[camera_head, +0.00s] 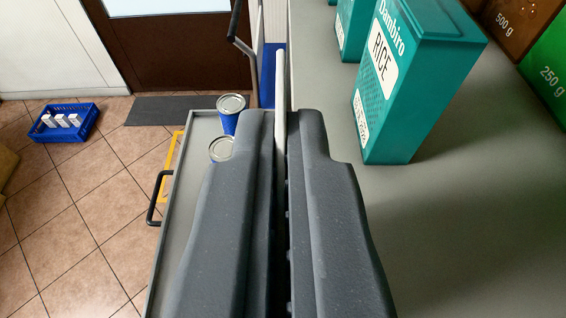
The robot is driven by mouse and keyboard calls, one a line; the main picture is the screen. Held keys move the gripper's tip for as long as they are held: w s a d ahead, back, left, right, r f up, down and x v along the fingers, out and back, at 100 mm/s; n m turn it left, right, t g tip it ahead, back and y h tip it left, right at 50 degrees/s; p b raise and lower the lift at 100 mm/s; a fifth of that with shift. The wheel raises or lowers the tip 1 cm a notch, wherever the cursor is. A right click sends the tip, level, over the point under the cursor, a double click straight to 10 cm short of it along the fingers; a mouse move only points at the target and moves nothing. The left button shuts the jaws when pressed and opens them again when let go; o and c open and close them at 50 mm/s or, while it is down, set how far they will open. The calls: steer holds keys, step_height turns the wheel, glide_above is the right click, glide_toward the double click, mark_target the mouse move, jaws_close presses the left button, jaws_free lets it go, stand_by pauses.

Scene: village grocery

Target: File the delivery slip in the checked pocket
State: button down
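My gripper (281,114) points away from me, its two dark fingers close together with a narrow gap. A thin pale strip (280,80) stands in that gap and sticks out past the fingertips. It looks like the delivery slip seen edge-on, held between the fingers; no face or print shows. I see no checked pocket in this view.
To the right is a grey shelf (470,240) with a teal rice box (410,85) and brown and green packs (548,65). To the left are a grey trolley (180,200) with blue tins (231,112), and a blue crate (64,122) on the tiled floor.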

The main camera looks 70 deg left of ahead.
steer(key=shift+r+p, duration=3.95)
steer(key=shift+p, duration=0.45)
steer(key=shift+f, duration=0.2)
